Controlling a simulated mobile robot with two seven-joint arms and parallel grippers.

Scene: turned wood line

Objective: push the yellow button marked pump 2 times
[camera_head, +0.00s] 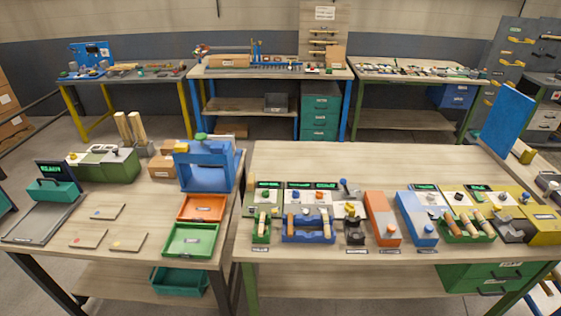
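On the right-hand workbench (300,165) a row of small control boxes stands along the front half. They include an orange box (378,207), a blue box (413,212) and a yellow box (545,228) at the right end, with small knobs or buttons on several of them. Labels are too small to read, so I cannot tell which button is the yellow one marked pump. Neither of my grippers shows in the head view.
A blue tray (307,236) and a green tray (468,236) hold wooden-handled pieces. The left bench carries a blue press (206,170), an orange tray (201,208) and a green tray (190,240). The back half of the right bench is mostly clear.

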